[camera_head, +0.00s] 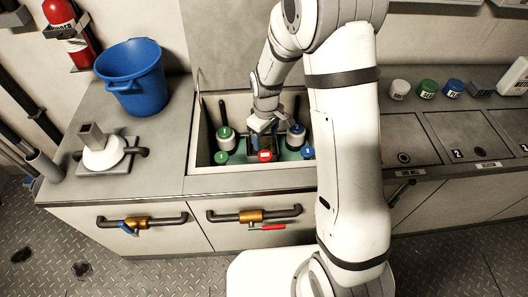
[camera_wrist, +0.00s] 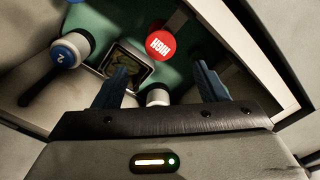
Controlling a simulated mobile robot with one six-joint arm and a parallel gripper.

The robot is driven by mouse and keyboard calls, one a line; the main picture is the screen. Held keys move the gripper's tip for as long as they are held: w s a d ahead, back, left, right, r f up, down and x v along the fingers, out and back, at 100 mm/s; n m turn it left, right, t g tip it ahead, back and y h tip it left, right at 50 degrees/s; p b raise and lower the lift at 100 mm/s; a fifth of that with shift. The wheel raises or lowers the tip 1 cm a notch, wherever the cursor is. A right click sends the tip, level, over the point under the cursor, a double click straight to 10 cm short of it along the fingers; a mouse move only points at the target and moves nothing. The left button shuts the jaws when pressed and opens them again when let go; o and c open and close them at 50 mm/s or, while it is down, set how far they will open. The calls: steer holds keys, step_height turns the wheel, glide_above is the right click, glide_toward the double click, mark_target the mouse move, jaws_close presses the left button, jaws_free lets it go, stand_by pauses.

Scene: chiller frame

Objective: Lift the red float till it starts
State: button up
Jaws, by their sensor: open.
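The red float, a round red cap marked HIGH (camera_wrist: 160,41), shows at the top middle of the wrist view, its lettering upside down. In the head view the red cap (camera_head: 265,156) sits at the front of the open well, between a green cap (camera_head: 222,157) and a blue cap (camera_head: 308,153). My gripper (camera_head: 262,124) reaches down into the well, behind the red cap. In the wrist view its blue fingers (camera_wrist: 160,82) are apart with nothing held, and the red cap lies beyond their tips. Its stem is mostly hidden.
In the well (camera_head: 203,171), white canisters with green (camera_head: 226,133) and blue (camera_head: 296,130) tops stand on either side of my gripper. The wrist view shows a blue-topped canister marked 2 (camera_wrist: 66,52) and a square frame (camera_wrist: 129,66). A blue bucket (camera_head: 135,83) stands left.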

mark_target(265, 155)
step_height(265, 155, down, 8)
steer(key=shift+w+f+b, duration=0.1)
steer(key=shift+f+b, duration=0.15)
steer(key=shift+b, duration=0.3)
steer(key=shift+c, duration=0.6)
steer(key=c, duration=1.3)
step_height(265, 155, up, 5)
steer(key=p, duration=0.3)
steer(key=shift+r, duration=0.1)
steer(key=shift+a, duration=0.1)
steer(key=o, duration=1.4)
